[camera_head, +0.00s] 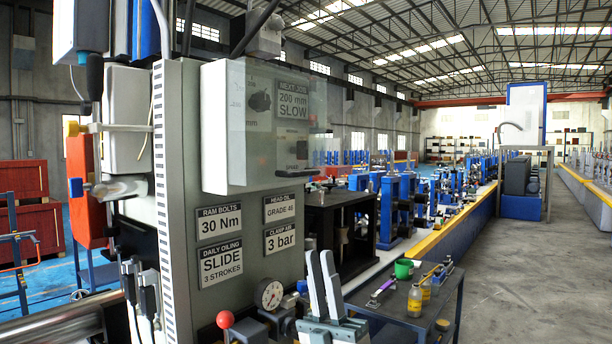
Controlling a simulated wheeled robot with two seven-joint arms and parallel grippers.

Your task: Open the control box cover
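The control box (222,130) is a pale box on the upper front of the grey machine cabinet. Its clear cover (315,108) lies over its face and appears closed. A dark knob (260,101) and a dial (291,149) show through the cover, with a label reading NEXT JOB 200 mm SLOW.
A red ball knob (225,319) and a pressure gauge (269,294) stick out low on the cabinet. A small dark table (390,310) holds a green cup (404,269) and yellow bottles (415,300). Open grey floor (530,280) lies at the right.

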